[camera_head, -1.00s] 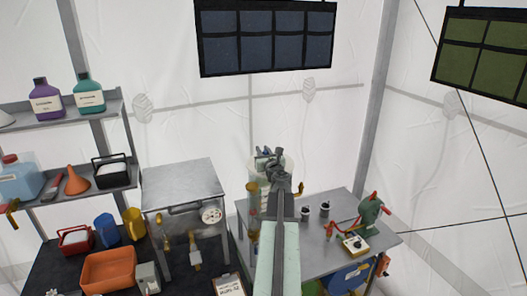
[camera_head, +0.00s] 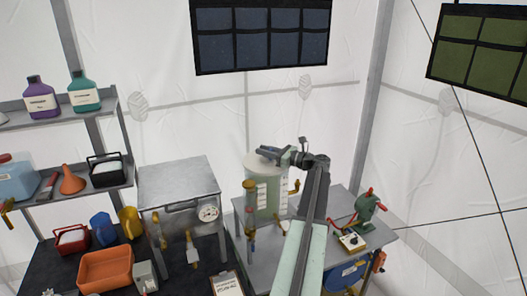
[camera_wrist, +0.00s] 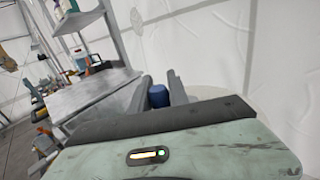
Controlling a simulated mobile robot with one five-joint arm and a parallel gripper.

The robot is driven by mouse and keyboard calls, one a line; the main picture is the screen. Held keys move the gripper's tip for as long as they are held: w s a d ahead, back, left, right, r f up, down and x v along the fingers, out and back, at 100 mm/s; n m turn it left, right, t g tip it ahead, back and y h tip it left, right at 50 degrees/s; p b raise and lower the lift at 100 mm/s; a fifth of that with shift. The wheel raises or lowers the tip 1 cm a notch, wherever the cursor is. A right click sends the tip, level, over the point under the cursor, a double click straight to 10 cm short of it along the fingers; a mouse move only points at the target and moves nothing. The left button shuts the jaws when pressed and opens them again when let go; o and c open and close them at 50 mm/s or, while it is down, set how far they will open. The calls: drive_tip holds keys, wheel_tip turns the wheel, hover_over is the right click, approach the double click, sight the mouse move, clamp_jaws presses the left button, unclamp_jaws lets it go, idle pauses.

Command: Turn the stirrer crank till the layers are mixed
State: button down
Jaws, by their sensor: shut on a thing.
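The mixing tank (camera_head: 270,204) is a pale, translucent greenish cylinder with a light lid, standing on the left part of the grey bench. Whether separate layers show inside is too small to tell. My gripper (camera_head: 266,151) is over the tank's lid. In the wrist view, my gripper (camera_wrist: 157,94) is closed around a blue knob (camera_wrist: 158,97), which appears to be the crank's handle. The rest of the crank is hidden by my fingers and wrist. The pale rim of the lid shows just behind the fingers.
Brass-coloured valves and pipes (camera_head: 250,215) stand at the tank's left side, and another brass fitting (camera_head: 293,187) is at its right. A green device with red handles (camera_head: 367,207) is on the bench's right. A grey cabinet (camera_head: 180,180) stands to the left.

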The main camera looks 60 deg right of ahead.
drive_tip(key=shift+s+n+y, duration=0.15)
drive_tip(key=shift+n+y, duration=0.25)
drive_tip(key=shift+y, duration=0.2)
drive_tip(key=c, duration=1.3)
unclamp_jaws()
drive_tip(key=shift+o, duration=0.2)
drive_tip(key=s, duration=0.5)
drive_tip(key=s+d, duration=0.1)
drive_tip(key=s, duration=0.1)
drive_tip(key=shift+s, duration=0.4)
